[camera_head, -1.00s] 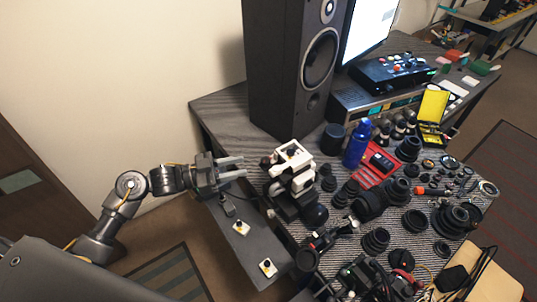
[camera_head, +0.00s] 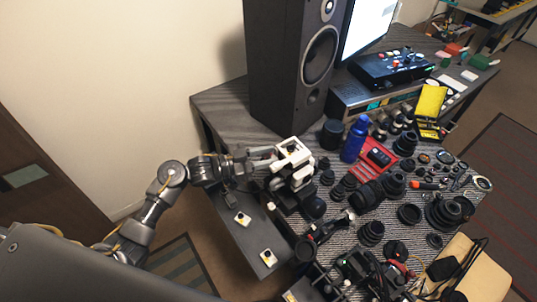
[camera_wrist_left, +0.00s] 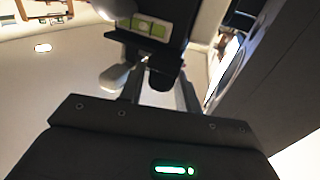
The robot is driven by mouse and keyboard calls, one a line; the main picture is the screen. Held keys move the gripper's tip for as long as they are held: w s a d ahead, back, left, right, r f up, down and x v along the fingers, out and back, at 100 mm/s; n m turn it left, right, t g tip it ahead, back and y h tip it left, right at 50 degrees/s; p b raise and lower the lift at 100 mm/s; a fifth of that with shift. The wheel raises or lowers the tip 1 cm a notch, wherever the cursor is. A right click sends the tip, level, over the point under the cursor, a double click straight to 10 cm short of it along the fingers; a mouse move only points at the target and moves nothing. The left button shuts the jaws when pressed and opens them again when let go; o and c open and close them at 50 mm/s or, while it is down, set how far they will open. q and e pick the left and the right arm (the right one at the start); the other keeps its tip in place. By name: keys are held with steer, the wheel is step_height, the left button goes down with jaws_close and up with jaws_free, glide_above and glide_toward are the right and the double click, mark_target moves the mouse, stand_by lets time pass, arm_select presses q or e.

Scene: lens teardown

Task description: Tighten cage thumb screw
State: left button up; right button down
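The cage (camera_head: 296,154) is a white and black block unit standing on the bench's left part, just in front of the tall speaker. My left gripper (camera_head: 270,158) has its fingers apart and reaches to the left side of the cage. In the left wrist view a dark rounded knob (camera_wrist_left: 165,78), perhaps the thumb screw, shows between the two fingertips (camera_wrist_left: 163,92), with gaps beside it. A pale rounded part (camera_wrist_left: 113,77) is left of the fingers. Contact with the cage cannot be told. My right gripper is not clearly seen.
The tall black speaker (camera_head: 290,65) stands close behind the cage. A blue bottle (camera_head: 355,139), a red tray (camera_head: 368,170) and several dark lens parts (camera_head: 409,213) crowd the bench to the right. A lower grey shelf (camera_head: 222,233) at the left holds small yellow-marked parts.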

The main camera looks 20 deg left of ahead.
arm_select(q)
steer(key=c, duration=0.7)
steer(key=shift+f+m+g+b, duration=0.15)
steer(key=shift+m+g+b, duration=0.15)
steer(key=shift+b, duration=0.15)
steer(key=m+g+h+b, duration=0.1)
steer(key=m+g+b, duration=0.1)
steer(key=g+b, duration=0.1)
steer(key=m+g+h+b, duration=0.1)
steer(key=m+g+b, duration=0.1)
steer(key=g+b, duration=0.1)
steer(key=shift+f+g+b, duration=0.2)
steer(key=shift+g+b, duration=0.1)
steer(key=shift+b, duration=0.3)
steer(key=shift+r+m+g+h+b, duration=0.2)
steer(key=shift+m+g+h+b, duration=0.1)
steer(key=shift+m+g+b, duration=0.15)
steer(key=shift+r, duration=0.1)
steer(key=o, duration=0.7)
